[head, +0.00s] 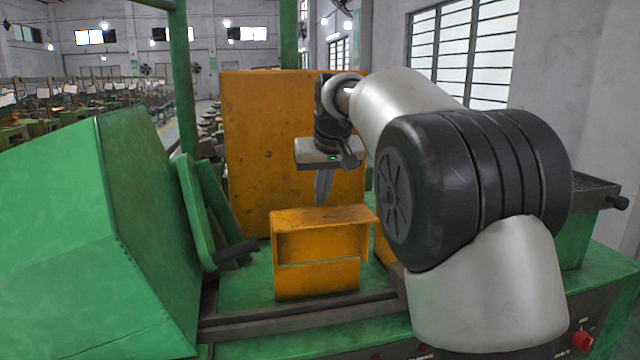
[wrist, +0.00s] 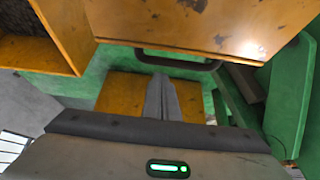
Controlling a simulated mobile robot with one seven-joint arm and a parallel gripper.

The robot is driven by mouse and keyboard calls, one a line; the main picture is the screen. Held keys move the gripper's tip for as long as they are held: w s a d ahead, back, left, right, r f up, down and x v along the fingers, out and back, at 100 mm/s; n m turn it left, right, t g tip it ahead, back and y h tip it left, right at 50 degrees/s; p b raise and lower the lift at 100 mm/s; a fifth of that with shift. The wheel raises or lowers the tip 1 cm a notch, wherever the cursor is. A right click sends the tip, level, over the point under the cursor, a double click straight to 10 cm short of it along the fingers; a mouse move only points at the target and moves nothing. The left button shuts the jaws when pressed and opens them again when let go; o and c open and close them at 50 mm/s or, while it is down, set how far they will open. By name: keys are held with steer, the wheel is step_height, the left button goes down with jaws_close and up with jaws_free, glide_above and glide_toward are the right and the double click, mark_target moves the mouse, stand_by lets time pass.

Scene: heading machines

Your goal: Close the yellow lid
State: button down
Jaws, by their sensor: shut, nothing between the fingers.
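A large worn yellow panel (head: 262,140) stands upright at the back of the green machine in the head view. A smaller yellow box-like cover (head: 318,274) stands in front of it; I cannot tell for sure which part is the lid. My gripper (head: 323,200) is shut and empty, fingers pointing down just above and behind the smaller cover's top. In the wrist view, my shut fingers (wrist: 160,80) lie close to a dark bar handle (wrist: 180,61) at the edge of a yellow panel (wrist: 200,25). Whether they touch it is unclear.
A large green housing (head: 90,240) fills the left, with green levers (head: 200,205) beside the yellow cover. Dark rails (head: 300,320) run along the front. My arm hides much of the right side. In the wrist view, a yellow open-sided part (wrist: 40,50) is at upper left.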

steer(key=shift+s+d+f, duration=0.1)
steer(key=shift+s+f, duration=0.1)
steer(key=shift+s, duration=0.3)
steer(key=shift+f+b, duration=0.1)
steer(key=shift+b, duration=0.25)
